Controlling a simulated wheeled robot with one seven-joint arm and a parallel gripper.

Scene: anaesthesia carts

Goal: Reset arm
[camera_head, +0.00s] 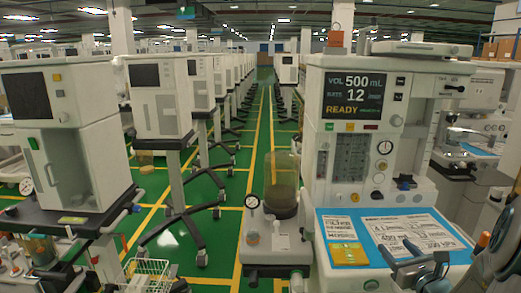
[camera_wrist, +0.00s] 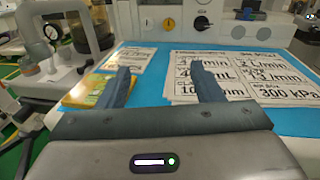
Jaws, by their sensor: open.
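My gripper (camera_head: 418,262) is at the lower right of the head view, over the blue work surface (camera_head: 318,246) of the nearest anaesthesia cart (camera_head: 330,130). In the wrist view my gripper (camera_wrist: 160,84) has its two dark fingers spread wide apart, with nothing between them. Printed cards (camera_wrist: 210,75) with large black figures lie on the blue surface beyond and right of the fingers. A yellow card or packet (camera_wrist: 82,92) lies at the left finger, partly hidden by it. I cannot tell whether the fingers touch the surface.
The cart's screen (camera_head: 354,97) reads 500 mL, 12 and READY. A clear canister (camera_head: 282,178) and a small gauge (camera_head: 252,202) stand left of the surface. Another cart (camera_head: 65,130) stands at the left. A green aisle (camera_head: 262,130) with yellow lines runs back between rows of carts.

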